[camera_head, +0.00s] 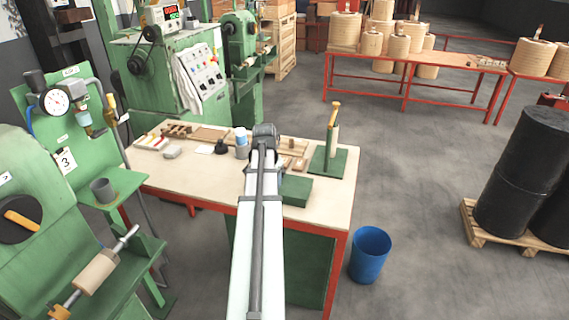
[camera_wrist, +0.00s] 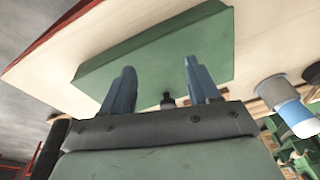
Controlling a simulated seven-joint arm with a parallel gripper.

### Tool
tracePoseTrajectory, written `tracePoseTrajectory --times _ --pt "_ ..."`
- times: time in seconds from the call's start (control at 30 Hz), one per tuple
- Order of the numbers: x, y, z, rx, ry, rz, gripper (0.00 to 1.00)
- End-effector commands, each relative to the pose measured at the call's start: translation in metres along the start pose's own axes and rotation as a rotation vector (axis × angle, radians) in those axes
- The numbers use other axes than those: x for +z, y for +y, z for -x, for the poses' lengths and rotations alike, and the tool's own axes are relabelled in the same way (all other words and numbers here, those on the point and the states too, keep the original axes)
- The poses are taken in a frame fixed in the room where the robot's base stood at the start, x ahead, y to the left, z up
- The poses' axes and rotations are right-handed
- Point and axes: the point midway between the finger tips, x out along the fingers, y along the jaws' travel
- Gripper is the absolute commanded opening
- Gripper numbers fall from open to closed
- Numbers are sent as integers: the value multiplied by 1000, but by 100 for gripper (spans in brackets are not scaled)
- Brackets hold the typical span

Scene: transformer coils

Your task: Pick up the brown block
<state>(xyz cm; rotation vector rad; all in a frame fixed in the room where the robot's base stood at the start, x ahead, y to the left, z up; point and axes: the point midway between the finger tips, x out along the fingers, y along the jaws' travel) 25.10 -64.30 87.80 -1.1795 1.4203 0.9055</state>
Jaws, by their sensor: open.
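Small brown wooden pieces (camera_head: 299,164) lie on the workbench just right of my arm in the head view; I cannot tell which of them is the brown block. No brown block shows clearly in the wrist view. My gripper (camera_wrist: 160,72) has its two blue-grey fingers spread apart with nothing held between them. A green box (camera_wrist: 150,50) lies beyond the fingertips; I cannot tell the gap to it. In the head view my arm hides most of the gripper and part of the bench.
The green box (camera_head: 296,191) sits on the workbench (camera_head: 325,210) near its front. A green stand (camera_head: 328,160) with an upright post is at the right. A blue-and-white can (camera_head: 241,143) stands left of my arm. More wooden pieces (camera_head: 176,131) lie at the back left.

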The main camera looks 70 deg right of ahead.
Motion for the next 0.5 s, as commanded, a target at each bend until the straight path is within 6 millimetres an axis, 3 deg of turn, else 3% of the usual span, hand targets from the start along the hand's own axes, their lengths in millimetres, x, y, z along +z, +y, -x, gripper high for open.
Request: tracePoseTrajectory --times 0.03,0.2,0.33,0.5 --pt "-33 -14 4 -6 30 30 61" --pt "-107 -41 19 -12 129 152 61" --pt "-141 -52 29 -11 179 215 61" --pt "-155 -56 27 -8 200 244 61"
